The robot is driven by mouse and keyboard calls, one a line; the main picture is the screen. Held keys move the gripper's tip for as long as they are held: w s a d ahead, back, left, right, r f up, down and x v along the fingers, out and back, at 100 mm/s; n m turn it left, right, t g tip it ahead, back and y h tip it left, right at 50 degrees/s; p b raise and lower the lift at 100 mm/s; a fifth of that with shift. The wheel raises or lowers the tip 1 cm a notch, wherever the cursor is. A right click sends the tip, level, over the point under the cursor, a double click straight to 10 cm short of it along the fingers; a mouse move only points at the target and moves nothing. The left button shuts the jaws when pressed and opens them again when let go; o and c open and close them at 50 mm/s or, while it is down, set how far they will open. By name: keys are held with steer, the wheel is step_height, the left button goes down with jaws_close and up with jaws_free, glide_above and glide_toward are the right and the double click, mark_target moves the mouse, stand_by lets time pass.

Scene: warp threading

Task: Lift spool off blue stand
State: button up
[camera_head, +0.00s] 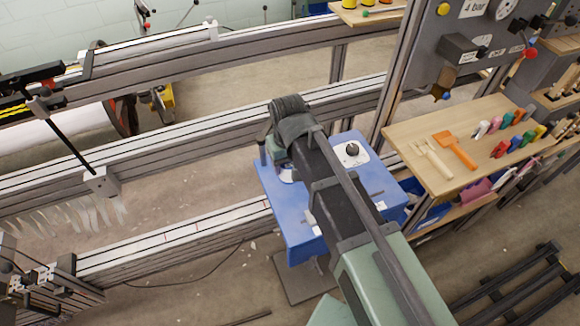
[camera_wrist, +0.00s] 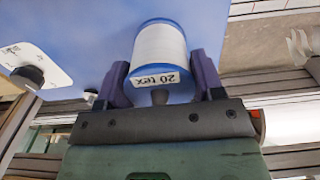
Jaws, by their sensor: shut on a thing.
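The spool (camera_wrist: 160,50) has white thread, blue ends and a "20 tex" label. In the wrist view it sits between the two purple fingers of my gripper (camera_wrist: 160,80), which is shut on it. The blue stand (camera_wrist: 75,35) fills the background behind the spool. In the head view the blue stand (camera_head: 282,218) is at the centre, partly covered by my arm. A small white part of the spool (camera_head: 287,174) shows beside my wrist over the stand's left side. I cannot tell whether the spool touches the stand.
A black knob on a white plate (camera_head: 351,151) is on the stand's right side. Metal rails (camera_head: 200,141) run close behind the stand. A wooden shelf (camera_head: 405,140) with coloured tools is to the right. Open floor (camera_head: 215,275) lies in front and left.

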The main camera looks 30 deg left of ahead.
steer(key=shift+r+p, duration=5.55)
steer(key=shift+r, duration=0.05)
steer(key=shift+f, duration=0.1)
